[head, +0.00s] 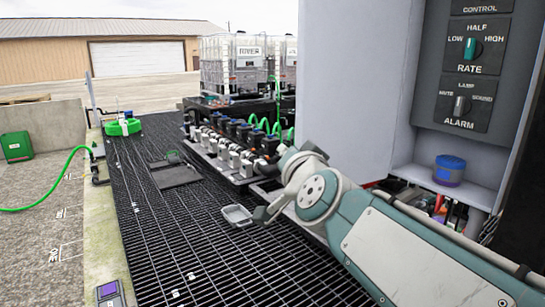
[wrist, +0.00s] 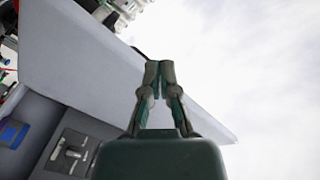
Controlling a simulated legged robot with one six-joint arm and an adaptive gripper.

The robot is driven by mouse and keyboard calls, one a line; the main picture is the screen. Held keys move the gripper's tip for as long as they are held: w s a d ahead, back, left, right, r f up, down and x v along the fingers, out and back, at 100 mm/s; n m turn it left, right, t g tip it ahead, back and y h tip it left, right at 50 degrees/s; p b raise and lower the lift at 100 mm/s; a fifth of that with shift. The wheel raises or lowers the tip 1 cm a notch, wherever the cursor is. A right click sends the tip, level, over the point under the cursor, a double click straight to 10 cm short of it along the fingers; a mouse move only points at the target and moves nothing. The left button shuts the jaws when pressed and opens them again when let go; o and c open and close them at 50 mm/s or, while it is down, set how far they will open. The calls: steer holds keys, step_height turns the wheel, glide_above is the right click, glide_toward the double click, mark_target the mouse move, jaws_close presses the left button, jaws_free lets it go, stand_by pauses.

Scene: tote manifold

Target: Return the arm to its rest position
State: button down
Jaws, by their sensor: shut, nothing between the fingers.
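My gripper (wrist: 159,66) shows in the wrist view with its two fingertips together, shut and empty, seen against the pale sky and the edge of the grey cabinet. In the head view my arm reaches from the lower right toward the middle. Its wrist end is beside the grey cabinet (head: 350,85), above the grating. The fingers cannot be made out clearly in the head view.
The control panel (head: 478,65) and a shelf with a blue container (head: 450,170) stand right. The manifold (head: 225,150) runs behind my arm, with tanks (head: 232,65) beyond. A small grey tray (head: 237,215) lies on the open grating (head: 190,240).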

steer(key=s+d+f+n+g+h, duration=0.2)
steer(key=s+d+f+g, duration=0.4)
steer(key=s+f, duration=0.5)
steer(key=s+d+f+n+g+h, duration=0.2)
steer(key=s+d+f+g, duration=0.3)
steer(key=s+f, duration=0.7)
step_height(320, 180, down, 3)
steer(key=shift+d+r+n+g, duration=0.1)
steer(key=shift+d+n+g, duration=0.3)
steer(key=shift+d+n, duration=0.5)
